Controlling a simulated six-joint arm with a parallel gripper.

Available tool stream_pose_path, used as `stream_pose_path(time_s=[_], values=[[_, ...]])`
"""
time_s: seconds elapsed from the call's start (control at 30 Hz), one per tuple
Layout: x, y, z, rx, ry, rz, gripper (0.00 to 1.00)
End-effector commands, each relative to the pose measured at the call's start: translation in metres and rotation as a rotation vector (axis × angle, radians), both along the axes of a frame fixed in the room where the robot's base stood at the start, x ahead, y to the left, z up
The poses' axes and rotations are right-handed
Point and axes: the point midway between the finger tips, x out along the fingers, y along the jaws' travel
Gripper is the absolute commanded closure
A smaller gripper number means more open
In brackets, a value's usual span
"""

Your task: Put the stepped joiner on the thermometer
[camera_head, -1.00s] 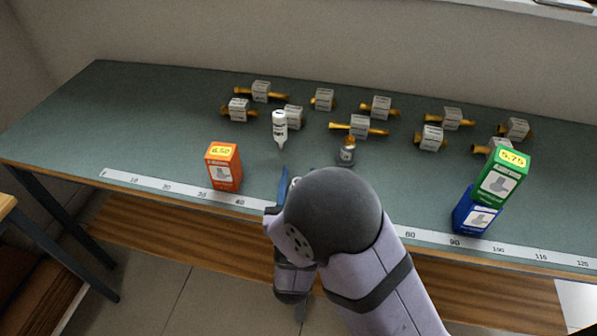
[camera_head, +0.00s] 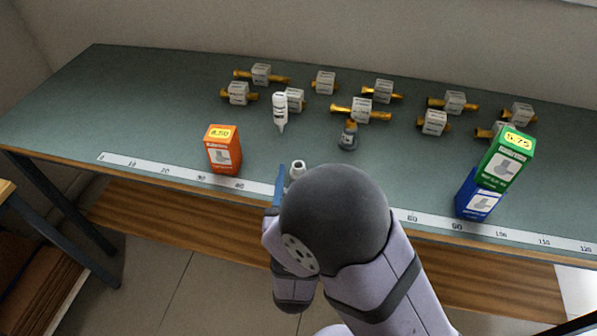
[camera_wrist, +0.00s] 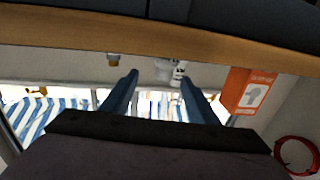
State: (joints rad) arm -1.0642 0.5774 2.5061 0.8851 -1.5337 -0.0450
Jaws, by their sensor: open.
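A short white hollow piece with a dark opening (camera_head: 297,169) stands on the bench just beyond my gripper. It looks like a pipe joiner, but I cannot make out a step. A pale piece (camera_wrist: 162,69) shows past the fingers in the wrist view, likely the same one. A long white strip with a number scale (camera_head: 140,168) lies along the bench's front edge; I cannot tell whether it is the thermometer. My gripper (camera_wrist: 158,77) is open and empty, with two blue fingers. In the head view one finger (camera_head: 279,184) shows; my arm hides the other and part of the strip.
Several brass fittings with white labels, one here (camera_head: 361,111), fill the bench's back.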

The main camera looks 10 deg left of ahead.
Motion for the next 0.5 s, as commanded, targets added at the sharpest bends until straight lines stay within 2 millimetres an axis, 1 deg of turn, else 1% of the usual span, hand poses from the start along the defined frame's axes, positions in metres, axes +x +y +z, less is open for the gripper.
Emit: stream_pose_path(time_s=[0.17, 0.27, 0.4, 0.5], values=[[0.0, 0.0, 0.021, 0.008, -0.003, -0.001, 0.46], [0.0, 0.0, 0.042, 0.01, -0.005, -0.001, 0.46], [0.0, 0.0, 0.076, 0.011, -0.005, 0.0, 0.46], [0.0, 0.0, 0.096, 0.009, -0.004, -0.001, 0.46]])
